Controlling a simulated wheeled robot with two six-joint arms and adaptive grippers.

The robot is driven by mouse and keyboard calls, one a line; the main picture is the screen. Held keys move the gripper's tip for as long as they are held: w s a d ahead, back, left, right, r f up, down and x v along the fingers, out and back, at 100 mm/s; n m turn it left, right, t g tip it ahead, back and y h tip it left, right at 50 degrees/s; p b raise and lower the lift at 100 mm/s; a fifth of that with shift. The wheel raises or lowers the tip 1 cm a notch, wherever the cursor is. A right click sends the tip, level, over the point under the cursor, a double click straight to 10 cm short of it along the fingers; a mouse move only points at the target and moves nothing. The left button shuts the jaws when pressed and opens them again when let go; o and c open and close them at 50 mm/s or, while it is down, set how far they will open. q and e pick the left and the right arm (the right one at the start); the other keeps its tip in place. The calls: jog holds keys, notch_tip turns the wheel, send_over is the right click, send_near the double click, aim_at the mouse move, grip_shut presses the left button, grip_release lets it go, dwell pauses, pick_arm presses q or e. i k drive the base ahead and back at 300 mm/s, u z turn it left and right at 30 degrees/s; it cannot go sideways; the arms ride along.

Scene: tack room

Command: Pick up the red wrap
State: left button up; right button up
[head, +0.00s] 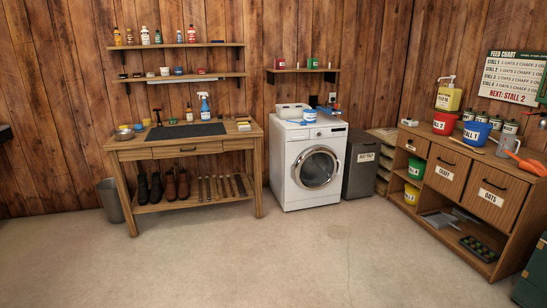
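A small red item (279,62) stands at the left end of the short wall shelf (302,70) above the washing machine. It may be the red wrap, but it is too small to tell for sure. A green item (312,63) stands toward the right end of the same shelf. Neither of my grippers shows in the head view.
A white washing machine (309,183) stands below the shelf, with a blue-and-white tub (309,116) on top. A wooden workbench (185,146) is on the left and a feed cabinet (470,190) on the right. The concrete floor (300,255) between is clear.

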aim_at(279, 63)
jog(key=u, duration=0.15)
jog(key=i, duration=2.5)
jog(key=z, duration=0.45)
jog(key=i, duration=1.9)
jog(key=z, duration=0.4)
